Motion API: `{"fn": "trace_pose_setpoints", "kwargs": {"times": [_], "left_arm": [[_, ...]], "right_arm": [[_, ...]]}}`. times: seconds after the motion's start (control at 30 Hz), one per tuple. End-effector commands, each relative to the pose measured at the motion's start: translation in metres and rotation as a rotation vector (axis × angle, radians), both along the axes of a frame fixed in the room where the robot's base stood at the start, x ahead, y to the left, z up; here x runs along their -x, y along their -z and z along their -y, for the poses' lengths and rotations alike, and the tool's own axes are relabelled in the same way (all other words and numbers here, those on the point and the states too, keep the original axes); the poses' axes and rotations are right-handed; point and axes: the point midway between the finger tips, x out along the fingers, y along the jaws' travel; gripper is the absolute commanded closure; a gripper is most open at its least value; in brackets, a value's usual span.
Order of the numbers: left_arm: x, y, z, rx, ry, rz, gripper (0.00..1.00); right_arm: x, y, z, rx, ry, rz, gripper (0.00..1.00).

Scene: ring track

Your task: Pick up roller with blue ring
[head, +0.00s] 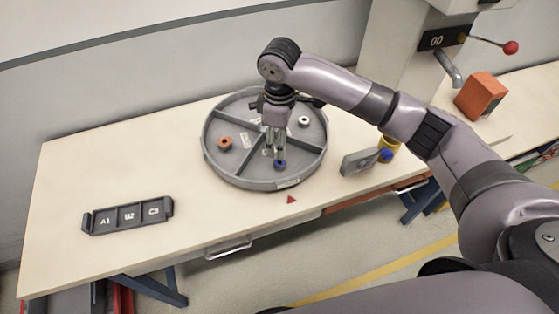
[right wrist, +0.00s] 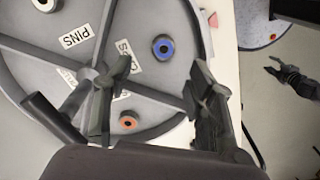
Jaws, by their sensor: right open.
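The roller with the blue ring (head: 280,165) stands in the front compartment of the round grey tray (head: 207,160). In the right wrist view the blue-ringed roller (right wrist: 163,47) shows whole and upright, seen from above. My right gripper (head: 275,153) is open and empty, pointing down over the tray close to this roller. In the right wrist view its two fingers (right wrist: 160,88) are spread wide, with the roller beyond their tips. A roller with an orange ring (head: 225,143) and a white-ringed one (head: 304,121) stand in other compartments. A dark clawed shape, apparently my left gripper (right wrist: 292,78), shows at the right wrist view's edge.
Low dividers split the tray. A dark holder marked A1, B2, C3 (head: 128,216) lies at the left of the table. A grey block (head: 358,162) with blue and yellow parts stands right of the tray. An orange box (head: 480,96) stands farther right.

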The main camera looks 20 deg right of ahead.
Motion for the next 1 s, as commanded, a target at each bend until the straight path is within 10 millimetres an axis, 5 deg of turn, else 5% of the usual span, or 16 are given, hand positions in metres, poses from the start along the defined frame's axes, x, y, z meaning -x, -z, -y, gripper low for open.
{"fn": "trace_pose_setpoints", "kwargs": {"times": [0.3, 0.67, 1.0], "left_arm": [[-0.051, -0.011, 0.003, 0.007, 0.000, 0.075, 0.60], [-0.028, -0.026, 0.001, 0.003, -0.001, 0.041, 0.60], [-0.027, -0.025, 0.001, 0.003, -0.001, 0.039, 0.60]], "right_arm": [[0.001, 0.030, 0.000, 0.000, 0.000, 0.000, 0.49], [0.006, 0.076, -0.001, 0.001, -0.001, -0.001, 0.49], [0.006, 0.081, -0.001, 0.000, -0.002, 0.002, 0.53]]}}
